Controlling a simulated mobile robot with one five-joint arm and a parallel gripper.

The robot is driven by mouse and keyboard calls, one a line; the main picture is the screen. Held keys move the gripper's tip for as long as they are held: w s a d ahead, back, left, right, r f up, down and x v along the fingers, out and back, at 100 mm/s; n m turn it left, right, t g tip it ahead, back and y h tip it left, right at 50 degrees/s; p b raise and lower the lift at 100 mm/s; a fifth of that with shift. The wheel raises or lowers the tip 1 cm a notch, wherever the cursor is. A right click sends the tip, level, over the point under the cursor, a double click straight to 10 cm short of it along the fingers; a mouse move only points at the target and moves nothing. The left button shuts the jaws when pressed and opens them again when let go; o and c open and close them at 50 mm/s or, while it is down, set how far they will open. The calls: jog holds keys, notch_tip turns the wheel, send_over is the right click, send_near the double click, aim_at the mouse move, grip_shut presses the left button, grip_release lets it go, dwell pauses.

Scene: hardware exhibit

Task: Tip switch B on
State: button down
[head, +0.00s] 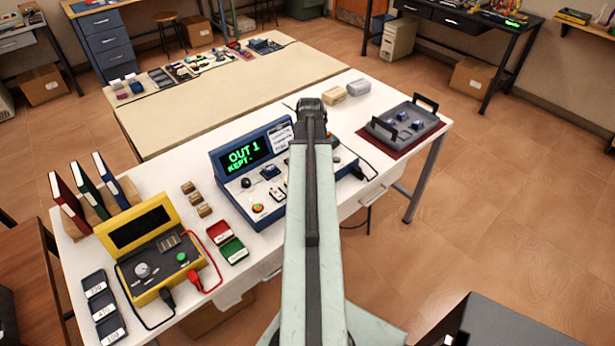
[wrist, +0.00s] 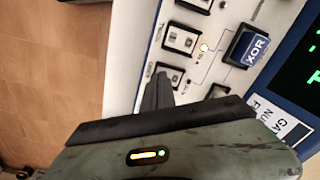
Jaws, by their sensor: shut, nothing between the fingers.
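The blue console (head: 222,163) stands on the white table, its screen reading "OUT 1 KEPT". In the wrist view its pale panel holds two square switches, an upper one (wrist: 181,40) and a lower one (wrist: 171,76). Their small labels are too blurred to tell which is switch B. My gripper (wrist: 158,88) is shut and empty, its dark fingertips over the panel close to the lower switch; I cannot tell whether they touch it. A small lamp (wrist: 204,47) glows beside the switches.
A blue XOR block (wrist: 256,49) sits on the panel right of the switches. A yellow meter case (head: 150,250) with red and black leads stands left of the console. A grey tray (head: 410,122) with handles lies at the table's right end.

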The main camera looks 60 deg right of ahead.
jog(key=shift+f, duration=0.3)
notch_tip(320, 180, up, 7)
jog(key=p, duration=0.6)
jog(key=shift+p, duration=0.35)
jog(key=w+a+n, duration=0.7)
jog(key=w+a, duration=1.3)
jog(key=a, duration=0.5)
jog(key=w+a+n, duration=0.2)
jog(key=a+n, duration=0.6)
jog(key=a, duration=1.6)
jog(key=shift+a+n, duration=0.25)
jog(key=shift+n, duration=0.05)
